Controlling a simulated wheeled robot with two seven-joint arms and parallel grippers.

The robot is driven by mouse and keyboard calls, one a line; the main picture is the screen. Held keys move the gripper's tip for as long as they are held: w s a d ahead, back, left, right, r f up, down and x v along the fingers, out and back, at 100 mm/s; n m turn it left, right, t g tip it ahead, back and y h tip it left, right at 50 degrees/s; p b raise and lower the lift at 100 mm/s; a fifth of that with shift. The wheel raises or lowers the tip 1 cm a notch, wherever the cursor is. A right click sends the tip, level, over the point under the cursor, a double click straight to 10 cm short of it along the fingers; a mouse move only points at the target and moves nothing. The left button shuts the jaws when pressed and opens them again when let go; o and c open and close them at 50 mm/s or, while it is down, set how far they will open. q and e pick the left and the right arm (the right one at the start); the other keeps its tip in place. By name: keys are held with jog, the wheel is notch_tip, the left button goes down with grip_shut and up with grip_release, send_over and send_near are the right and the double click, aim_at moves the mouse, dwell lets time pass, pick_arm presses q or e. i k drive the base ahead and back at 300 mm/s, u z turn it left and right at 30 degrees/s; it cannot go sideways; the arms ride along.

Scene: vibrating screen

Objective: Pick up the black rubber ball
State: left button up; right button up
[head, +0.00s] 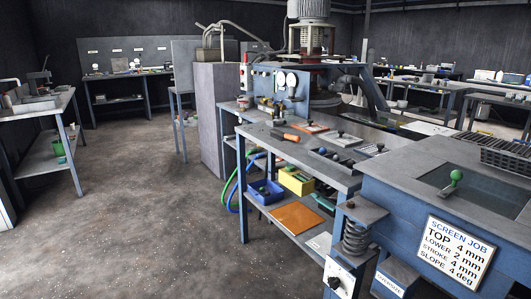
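Neither of my grippers shows in the head view. A row of small dark round things (333,154) lies on the grey workbench (292,150) in the middle. They are too small to tell surely which is the black rubber ball. Other small dark round spots sit on flat plates on the same bench, one on a grey plate (341,137). An orange-handled tool (286,136) lies near the bench's left edge.
Under the bench are a blue bin (265,192), a yellow bin (297,181) and an orange sheet (297,217). The floor (150,220) at left is open.

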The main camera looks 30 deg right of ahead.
aim_at(350, 163)
jog(key=u, duration=0.2)
jog(key=i, duration=1.3)
jog(key=z, duration=0.3)
